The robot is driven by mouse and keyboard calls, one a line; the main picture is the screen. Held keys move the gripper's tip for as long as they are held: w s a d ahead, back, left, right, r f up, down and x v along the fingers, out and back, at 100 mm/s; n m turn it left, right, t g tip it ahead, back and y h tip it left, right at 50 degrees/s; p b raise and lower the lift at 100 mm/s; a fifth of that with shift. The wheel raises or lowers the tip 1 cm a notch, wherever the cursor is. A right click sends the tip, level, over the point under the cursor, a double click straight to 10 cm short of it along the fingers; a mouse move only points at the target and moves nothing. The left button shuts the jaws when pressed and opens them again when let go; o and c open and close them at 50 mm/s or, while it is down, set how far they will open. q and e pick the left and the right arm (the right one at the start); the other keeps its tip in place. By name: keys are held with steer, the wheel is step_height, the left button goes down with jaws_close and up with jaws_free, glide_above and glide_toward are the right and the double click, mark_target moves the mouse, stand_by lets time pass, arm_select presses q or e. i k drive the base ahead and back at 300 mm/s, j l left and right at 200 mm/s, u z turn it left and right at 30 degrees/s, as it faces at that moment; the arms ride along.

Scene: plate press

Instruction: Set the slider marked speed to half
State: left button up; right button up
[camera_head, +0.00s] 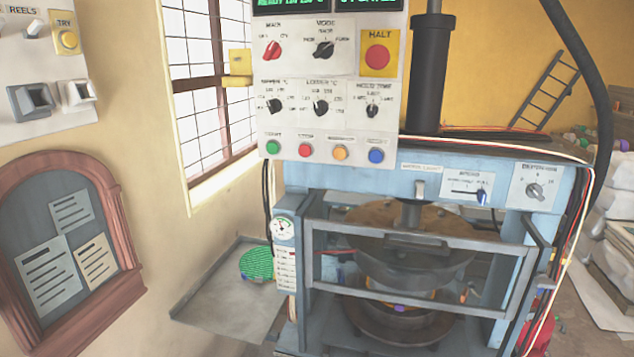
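The slider panel marked speed (467,184) is a small white plate on the blue top beam of the press. A dark line runs across it as the slider's slot. Its blue knob (482,197) sits near the right end of the slot. The small scale lettering is too blurred to read. Neither of my grippers shows in the head view, and nothing touches the knob.
A plate with a dial (534,190) is right of the slider. The control box with knobs, buttons and a red halt button (377,57) hangs up left. A guard frame (410,290) stands below. A black hose (590,70) curves down at right.

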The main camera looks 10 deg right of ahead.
mark_target(482, 195)
steer(key=z, duration=1.35)
